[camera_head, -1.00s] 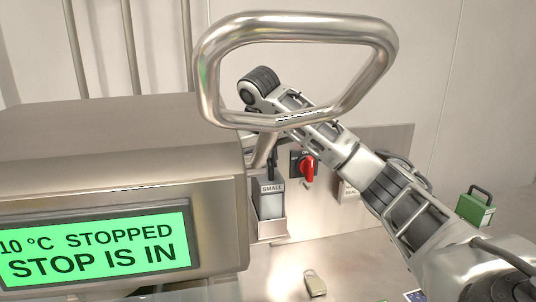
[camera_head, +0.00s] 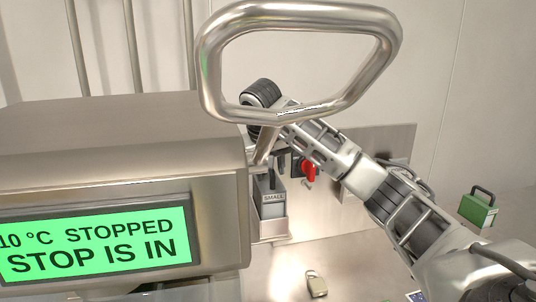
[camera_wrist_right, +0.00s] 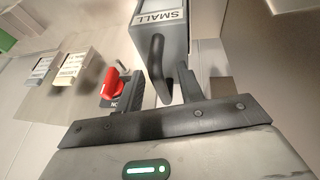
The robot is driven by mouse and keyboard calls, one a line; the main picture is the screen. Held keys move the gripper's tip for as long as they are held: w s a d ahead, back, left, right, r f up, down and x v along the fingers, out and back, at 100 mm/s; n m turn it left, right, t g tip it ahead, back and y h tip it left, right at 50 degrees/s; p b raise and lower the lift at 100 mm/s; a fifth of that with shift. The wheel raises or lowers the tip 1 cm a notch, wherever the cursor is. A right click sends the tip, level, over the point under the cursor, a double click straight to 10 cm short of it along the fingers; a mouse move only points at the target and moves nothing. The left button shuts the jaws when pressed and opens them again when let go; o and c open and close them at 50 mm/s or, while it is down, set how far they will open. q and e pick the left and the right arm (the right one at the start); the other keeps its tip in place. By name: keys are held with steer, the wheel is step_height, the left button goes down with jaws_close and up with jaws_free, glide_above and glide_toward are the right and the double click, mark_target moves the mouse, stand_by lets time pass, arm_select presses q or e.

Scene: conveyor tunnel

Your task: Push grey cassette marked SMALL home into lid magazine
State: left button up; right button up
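The grey cassette marked SMALL (camera_head: 274,205) stands upright in the steel lid magazine (camera_head: 271,233) beside the display housing. Its white label and dark handle show, and the lower part is hidden by the magazine front. In the right wrist view the cassette (camera_wrist_right: 176,40) is at the top, its black handle reaching toward my fingers. My right gripper (camera_wrist_right: 160,97) is open, its two dark fingers apart with the handle's end between or just above them; contact cannot be told. My left gripper is not in view.
A large steel loop handle (camera_head: 300,15) stands in front of my right arm. A red rotary switch (camera_head: 309,170) is right of the cassette. A padlock-like piece (camera_head: 316,285) lies on the steel surface. A green cassette-like block (camera_head: 478,208) stands at right. The display (camera_head: 95,245) reads STOPPED, STOP IS IN.

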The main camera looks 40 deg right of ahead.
steer(key=p+v, duration=0.2)
steer(key=v, duration=1.4)
steer(key=shift+w, duration=0.1)
stand_by(0.6)
